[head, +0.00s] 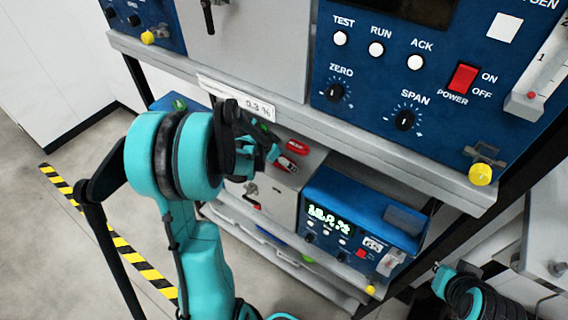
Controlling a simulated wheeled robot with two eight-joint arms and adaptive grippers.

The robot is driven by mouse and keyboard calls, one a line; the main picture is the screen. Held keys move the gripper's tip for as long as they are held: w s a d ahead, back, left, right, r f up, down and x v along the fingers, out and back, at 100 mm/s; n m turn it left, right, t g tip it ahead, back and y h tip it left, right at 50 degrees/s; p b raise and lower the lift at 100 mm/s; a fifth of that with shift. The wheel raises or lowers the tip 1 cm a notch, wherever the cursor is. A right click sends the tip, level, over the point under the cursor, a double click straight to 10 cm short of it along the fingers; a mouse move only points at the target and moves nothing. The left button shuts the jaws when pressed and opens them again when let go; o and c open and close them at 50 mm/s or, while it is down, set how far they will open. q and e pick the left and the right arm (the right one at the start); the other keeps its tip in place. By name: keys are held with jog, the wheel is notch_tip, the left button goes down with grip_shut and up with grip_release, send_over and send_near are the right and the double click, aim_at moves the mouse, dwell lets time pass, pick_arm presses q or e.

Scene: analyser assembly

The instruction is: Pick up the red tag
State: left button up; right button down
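A small red piece with pale marks (297,147), which looks like the red tag, is on the grey panel under the upper shelf's edge. Just below it is a red, white and black piece (287,163); I cannot tell whether the two are joined. My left gripper (268,153) is just left of them, partly hidden by its own black and teal wrist. Its fingers are too small and overlapped to tell whether they are open or touch anything. Part of my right arm shows at the bottom right; its gripper is not clearly visible.
A blue panel (440,80) with buttons, knobs and a red power switch (463,78) stands above. A white label (245,103) hangs on the shelf edge (390,150). A blue unit with a green display (350,205) sits below right. Floor at left has striped tape (125,250).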

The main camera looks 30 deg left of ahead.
pick_arm(q)
jog(key=shift+w+d+f, duration=0.15)
jog(key=shift+w+f, duration=0.1)
jog(key=shift+f, duration=0.2)
jog(key=shift+s, duration=0.1)
jog(key=c, duration=1.2)
jog(key=shift+r, duration=0.1)
